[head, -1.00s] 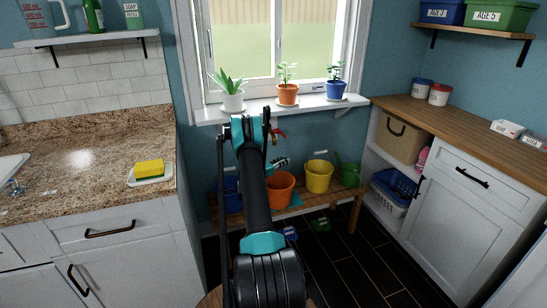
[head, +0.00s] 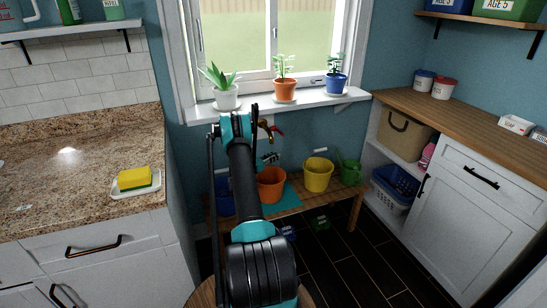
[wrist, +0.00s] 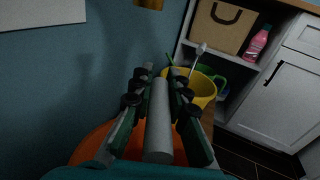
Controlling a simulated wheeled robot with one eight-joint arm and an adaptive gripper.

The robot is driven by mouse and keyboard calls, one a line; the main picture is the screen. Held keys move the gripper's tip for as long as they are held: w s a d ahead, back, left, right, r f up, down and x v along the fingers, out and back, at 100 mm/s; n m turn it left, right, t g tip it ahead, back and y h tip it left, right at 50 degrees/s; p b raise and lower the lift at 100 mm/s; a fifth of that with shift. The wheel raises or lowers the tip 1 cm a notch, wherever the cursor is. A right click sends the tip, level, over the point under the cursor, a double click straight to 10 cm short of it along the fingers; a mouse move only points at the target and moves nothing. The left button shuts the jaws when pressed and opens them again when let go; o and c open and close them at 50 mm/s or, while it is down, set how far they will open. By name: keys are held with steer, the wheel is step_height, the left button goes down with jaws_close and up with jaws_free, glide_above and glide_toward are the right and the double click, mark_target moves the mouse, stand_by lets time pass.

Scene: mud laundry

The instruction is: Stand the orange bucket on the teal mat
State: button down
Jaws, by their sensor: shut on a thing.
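The orange bucket (head: 271,185) is upright at the low wooden bench under the window, with the teal mat (head: 293,192) showing beside and below it. I cannot tell whether its base touches the mat or hangs just above it. My gripper (head: 268,160) is above the bucket, partly hidden behind my arm. In the wrist view my gripper (wrist: 158,80) is shut on a pale grey cylindrical grip, which looks like the bucket's handle. The orange bucket's rim (wrist: 95,143) shows below it there.
A yellow bucket (head: 318,175) and a green bucket (head: 349,172) stand to the right, a blue bucket (head: 224,197) to the left. A tap (head: 266,127) is on the wall behind. Potted plants line the sill (head: 290,109). Small blue and green items lie on the floor.

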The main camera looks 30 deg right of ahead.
steer(key=shift+f, duration=0.15)
steer(key=c, duration=1.5)
jaws_free()
